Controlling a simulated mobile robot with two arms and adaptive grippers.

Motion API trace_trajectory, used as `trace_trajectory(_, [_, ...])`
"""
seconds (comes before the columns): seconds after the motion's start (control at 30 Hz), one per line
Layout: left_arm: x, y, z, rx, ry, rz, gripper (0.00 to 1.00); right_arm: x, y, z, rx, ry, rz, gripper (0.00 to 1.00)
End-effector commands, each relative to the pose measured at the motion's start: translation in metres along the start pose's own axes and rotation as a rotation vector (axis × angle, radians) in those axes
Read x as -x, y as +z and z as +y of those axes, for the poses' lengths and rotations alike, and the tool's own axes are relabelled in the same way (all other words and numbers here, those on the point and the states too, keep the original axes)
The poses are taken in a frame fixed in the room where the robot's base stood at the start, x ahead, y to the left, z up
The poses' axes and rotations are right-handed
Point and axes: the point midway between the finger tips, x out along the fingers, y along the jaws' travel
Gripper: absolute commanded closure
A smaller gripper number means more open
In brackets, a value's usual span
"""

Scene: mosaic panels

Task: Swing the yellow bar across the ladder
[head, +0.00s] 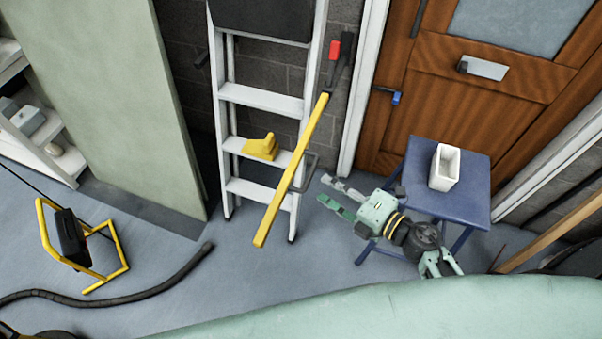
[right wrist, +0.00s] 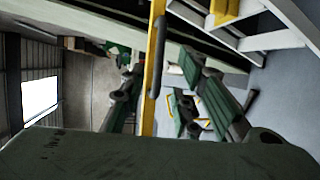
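The yellow bar (head: 290,175) hangs at a slant in front of the white ladder (head: 262,95), its upper end near the ladder's right rail and its lower end near the floor. A grey handle (head: 311,172) sticks out from its right side. My right gripper (head: 323,190) is open and empty, just right of the bar's lower half, fingers pointing left at it. In the right wrist view the bar (right wrist: 151,70) runs upright between the spread fingers (right wrist: 160,92); whether it lies between them in depth I cannot tell. My left gripper is not in view.
A blue table (head: 470,170) with a white container (head: 444,168) stands right of the ladder, close to my right arm. A yellow-framed stand (head: 92,275) and dark hose (head: 150,283) occupy the left floor.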

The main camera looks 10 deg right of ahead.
Motion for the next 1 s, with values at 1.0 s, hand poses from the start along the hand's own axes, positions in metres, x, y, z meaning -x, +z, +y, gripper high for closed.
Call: trace_trajectory(1.0, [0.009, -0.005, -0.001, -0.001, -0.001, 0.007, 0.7, -0.077, 0.0, 0.002, 0.002, 0.002, 0.001, 0.83])
